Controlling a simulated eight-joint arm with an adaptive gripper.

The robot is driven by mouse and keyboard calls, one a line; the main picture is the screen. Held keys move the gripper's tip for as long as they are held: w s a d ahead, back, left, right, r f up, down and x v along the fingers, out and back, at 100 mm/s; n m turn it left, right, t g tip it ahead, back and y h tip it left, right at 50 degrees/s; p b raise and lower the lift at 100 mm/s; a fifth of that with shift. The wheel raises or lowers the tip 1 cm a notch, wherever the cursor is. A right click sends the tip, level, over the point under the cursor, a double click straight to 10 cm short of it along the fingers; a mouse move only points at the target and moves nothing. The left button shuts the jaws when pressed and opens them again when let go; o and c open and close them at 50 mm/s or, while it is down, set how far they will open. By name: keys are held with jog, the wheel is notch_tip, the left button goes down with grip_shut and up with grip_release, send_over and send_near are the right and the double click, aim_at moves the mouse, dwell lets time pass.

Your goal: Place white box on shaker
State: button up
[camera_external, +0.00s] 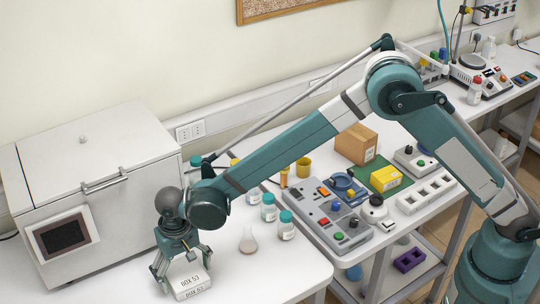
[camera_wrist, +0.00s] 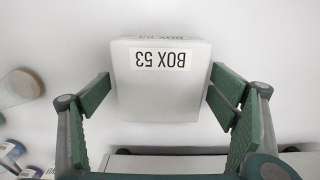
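The white box (camera_external: 192,287), labelled BOX 53, sits on the white table at the front left. In the wrist view the white box (camera_wrist: 160,95) lies between the two green-padded fingers. My gripper (camera_external: 185,270) is above it, pointing down. In the wrist view my gripper (camera_wrist: 161,70) is open, with its fingers spread and their tips close beside the box's left and right sides. I cannot tell whether the tips touch it. No device is clearly marked as the shaker; a large white lidded machine (camera_external: 95,155) with a dark screen stands left of the box.
A glass flask (camera_external: 248,240) and teal-capped bottles (camera_external: 287,226) stand right of the box. A grey control panel (camera_external: 330,215), a cardboard box (camera_external: 356,144) and a yellow box (camera_external: 385,178) lie farther right. A device with a round plate (camera_external: 473,62) stands at the back right.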

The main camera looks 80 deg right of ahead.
aim_at(185, 272)
jog(key=shift+r, duration=0.1)
notch_tip(185, 272, up, 12)
dwell(1.0)
dwell(0.5)
jog(key=shift+r, duration=0.1)
